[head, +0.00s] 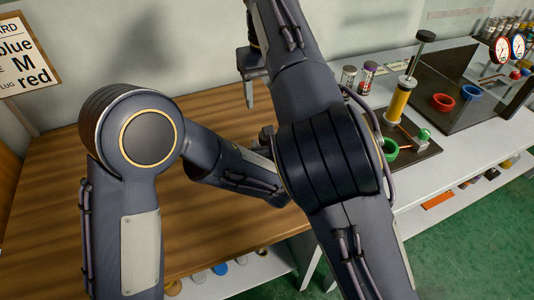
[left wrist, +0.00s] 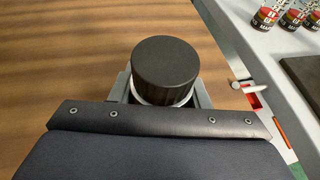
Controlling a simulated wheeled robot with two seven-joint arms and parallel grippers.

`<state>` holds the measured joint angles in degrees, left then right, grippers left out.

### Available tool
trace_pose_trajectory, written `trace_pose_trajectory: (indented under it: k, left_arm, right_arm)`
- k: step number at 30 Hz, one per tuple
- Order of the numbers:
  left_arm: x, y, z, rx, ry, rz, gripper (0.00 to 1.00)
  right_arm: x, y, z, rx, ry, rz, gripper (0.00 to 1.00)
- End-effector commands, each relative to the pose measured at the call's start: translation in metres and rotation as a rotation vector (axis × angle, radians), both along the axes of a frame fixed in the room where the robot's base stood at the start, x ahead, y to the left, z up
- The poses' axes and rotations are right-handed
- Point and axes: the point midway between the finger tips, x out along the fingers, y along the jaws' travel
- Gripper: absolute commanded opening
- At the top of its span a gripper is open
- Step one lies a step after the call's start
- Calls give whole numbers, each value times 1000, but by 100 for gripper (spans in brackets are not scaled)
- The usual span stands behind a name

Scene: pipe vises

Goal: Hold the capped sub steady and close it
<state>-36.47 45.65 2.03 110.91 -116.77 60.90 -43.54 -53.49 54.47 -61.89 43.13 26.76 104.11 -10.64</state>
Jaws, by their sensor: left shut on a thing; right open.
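The capped sub, with its black round cap (left wrist: 165,65), stands out beyond my left gripper (left wrist: 163,95) in the left wrist view. The grey jaws of that gripper sit on both sides of it, shut on it below the cap. A pale rim shows under the cap; the rest of the body is hidden. In the head view the sub is hidden and the left gripper is mostly covered by my right arm. My right gripper (head: 250,95) is at the top middle of the head view, above the wooden bench, open and holding nothing I can see.
The wooden bench top (head: 60,190) is bare at the left. To the right, a white table holds small cans (head: 367,77), a yellow cylinder (head: 399,100), a green ring (head: 388,150), a red ring (head: 443,102) and gauges (head: 500,50). A wall sign (head: 25,65) hangs at the left.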

Motion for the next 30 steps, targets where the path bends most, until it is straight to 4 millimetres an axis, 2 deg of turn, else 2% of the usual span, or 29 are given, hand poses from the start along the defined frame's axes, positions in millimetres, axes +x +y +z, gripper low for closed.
trace_pose_trajectory:
  k: [3, 4, 9, 20, 30]
  left_arm:
    - [0, 0, 1, -1, -1, 0, 0]
    - [0, 0, 1, -1, -1, 0, 45]
    - [0, 0, 0, -1, -1, 0, 67]
    - [-5, -1, 2, 0, 0, -1, 68]
    - [-55, -10, 24, -2, -2, -3, 68]
  right_arm:
    - [0, 0, 0, 0, 0, 0, 62]
    - [0, 0, 0, 0, 0, 0, 62]
    - [0, 0, 0, 0, 0, 1, 62]
    - [0, 0, -1, 0, 0, 1, 62]
    - [0, 0, -6, 0, 0, 1, 62]
